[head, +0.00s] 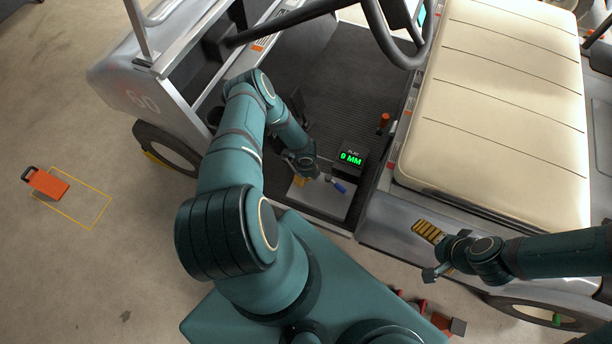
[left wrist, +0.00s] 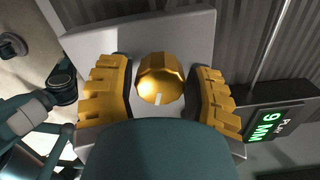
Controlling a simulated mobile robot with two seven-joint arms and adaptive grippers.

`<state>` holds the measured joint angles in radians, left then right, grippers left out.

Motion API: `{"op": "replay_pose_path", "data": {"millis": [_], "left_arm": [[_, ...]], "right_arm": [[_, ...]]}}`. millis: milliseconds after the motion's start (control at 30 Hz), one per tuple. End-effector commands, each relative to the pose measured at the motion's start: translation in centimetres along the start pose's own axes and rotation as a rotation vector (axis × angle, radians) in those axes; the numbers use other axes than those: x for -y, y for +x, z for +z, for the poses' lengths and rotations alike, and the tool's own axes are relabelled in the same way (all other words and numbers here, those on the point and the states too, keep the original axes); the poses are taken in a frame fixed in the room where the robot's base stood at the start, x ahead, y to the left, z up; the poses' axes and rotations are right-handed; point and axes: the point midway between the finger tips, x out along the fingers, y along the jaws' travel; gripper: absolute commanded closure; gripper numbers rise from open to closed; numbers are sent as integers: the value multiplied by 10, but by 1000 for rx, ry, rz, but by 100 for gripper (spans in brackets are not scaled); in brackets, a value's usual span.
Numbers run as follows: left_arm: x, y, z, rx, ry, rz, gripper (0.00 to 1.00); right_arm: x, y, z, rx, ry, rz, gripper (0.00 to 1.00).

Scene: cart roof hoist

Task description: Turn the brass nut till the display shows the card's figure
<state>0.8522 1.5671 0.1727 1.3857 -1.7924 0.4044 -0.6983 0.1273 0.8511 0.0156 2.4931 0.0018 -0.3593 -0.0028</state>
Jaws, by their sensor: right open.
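The brass nut (left wrist: 160,80) sits on a pale plate (left wrist: 188,32), with a white mark on its near face. My left gripper (left wrist: 160,95) has its yellow fingers on either side of the nut, with a narrow gap at each side. In the head view my left gripper (head: 302,182) is low over the plate and hides the nut. The display (head: 350,158) reads "PLAY 9 MM" in green; it also shows in the left wrist view (left wrist: 268,126). I cannot make out a card. My right gripper (head: 430,252) is open and empty beside the cart's side.
The cream seat (head: 495,100) and steering wheel (head: 385,40) border the dark floor mat (head: 325,75).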

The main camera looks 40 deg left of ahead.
Motion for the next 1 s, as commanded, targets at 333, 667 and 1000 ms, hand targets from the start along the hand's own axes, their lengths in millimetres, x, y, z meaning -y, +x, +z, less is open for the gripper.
{"op": "replay_pose_path", "data": {"millis": [333, 667, 1000], "left_arm": [[0, 0, 0, 0, -7, 0, 95], [1, -2, 0, 2, -138, 0, 95], [1, -3, 0, 2, -439, -2, 95]], "right_arm": [[0, 0, 0, 0, 0, 0, 0], [3, -7, 1, 4, 1, 0, 0], [9, -24, 2, 12, 2, -1, 0]]}}
